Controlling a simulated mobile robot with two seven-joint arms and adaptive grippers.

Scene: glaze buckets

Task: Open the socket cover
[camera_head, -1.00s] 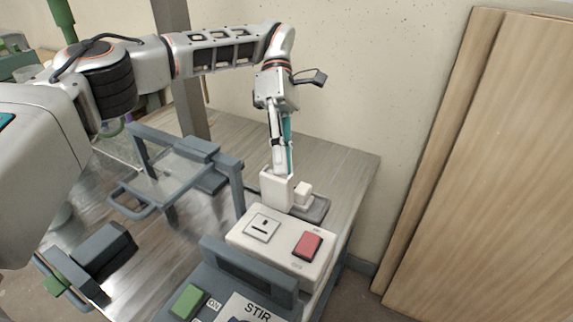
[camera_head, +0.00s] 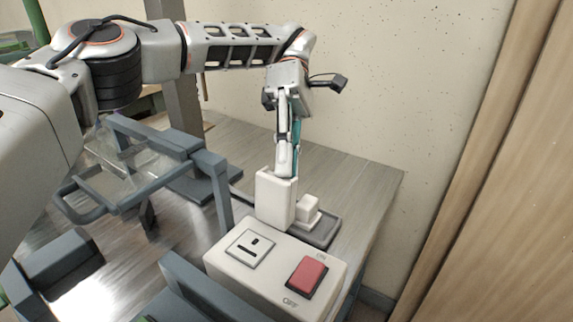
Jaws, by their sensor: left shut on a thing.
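The socket plate (camera_head: 250,249) is a pale square with a dark slot and a small dark mark, on top of a white box (camera_head: 225,272). I cannot tell whether its cover is open or shut. My left gripper (camera_head: 283,172) points down behind the box and is shut on the top of a white block (camera_head: 270,200). The block is upright, and its lower end is by a dark grey tray (camera_head: 322,233). The gripper is apart from the socket plate. My right gripper is not in view.
A red switch (camera_head: 307,276) marked ON and OFF is on the box, right of the socket. A smaller white block (camera_head: 309,208) stands on the tray. A grey frame with a clear panel (camera_head: 125,172) stands left. Bare table (camera_head: 350,180) lies behind, near the wall.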

